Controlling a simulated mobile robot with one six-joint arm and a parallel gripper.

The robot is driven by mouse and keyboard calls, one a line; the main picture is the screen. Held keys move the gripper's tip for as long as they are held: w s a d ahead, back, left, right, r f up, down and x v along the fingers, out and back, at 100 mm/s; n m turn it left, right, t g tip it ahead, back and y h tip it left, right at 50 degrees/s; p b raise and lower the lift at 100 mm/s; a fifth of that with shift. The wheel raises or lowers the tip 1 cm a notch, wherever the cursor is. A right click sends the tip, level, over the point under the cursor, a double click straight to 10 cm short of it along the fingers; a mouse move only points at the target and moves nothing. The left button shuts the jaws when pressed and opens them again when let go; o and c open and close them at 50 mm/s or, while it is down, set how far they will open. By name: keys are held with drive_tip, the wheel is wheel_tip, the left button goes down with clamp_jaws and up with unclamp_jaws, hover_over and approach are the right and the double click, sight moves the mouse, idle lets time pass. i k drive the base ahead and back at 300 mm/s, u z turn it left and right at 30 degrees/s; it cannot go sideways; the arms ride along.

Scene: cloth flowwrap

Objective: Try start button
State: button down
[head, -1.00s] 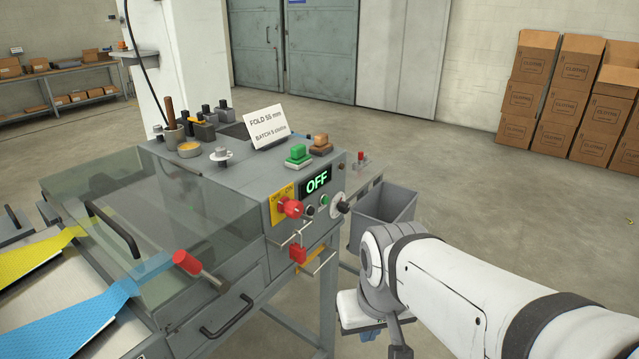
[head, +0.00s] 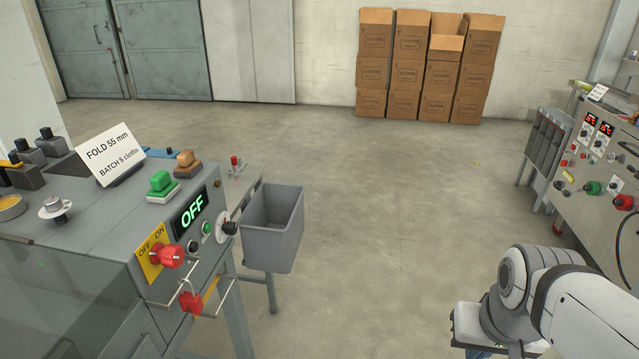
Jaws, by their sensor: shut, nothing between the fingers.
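The folding machine (head: 80,255) stands at the left, and its green-lit display (head: 191,211) reads OFF. A large green push block (head: 161,184) sits on its top beside an orange-brown one (head: 187,163). On the front panel are a small green round button (head: 206,228), a dark button (head: 193,246) and a black knob (head: 228,228). A red rotary switch (head: 168,256) sits on a yellow OFF/ON plate (head: 150,265). A red padlock (head: 190,303) hangs below it on a metal bar. I cannot read which button is labelled start. My arm's wrist shows at lower right, away from the panel; my gripper's fingers are out of view.
A grey bin (head: 272,229) hangs beside the machine. A second control cabinet (head: 605,160) with red displays and green and red buttons stands at the right. Stacked cartons (head: 425,65) stand against the back wall. The floor between the machines is clear.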

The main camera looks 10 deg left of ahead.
sight(208, 226)
drive_tip(key=z, duration=0.75)
drive_tip(key=k, duration=2)
drive_tip(key=u, duration=0.65)
drive_tip(key=i, duration=1.7)
drive_tip(key=u, duration=0.1)
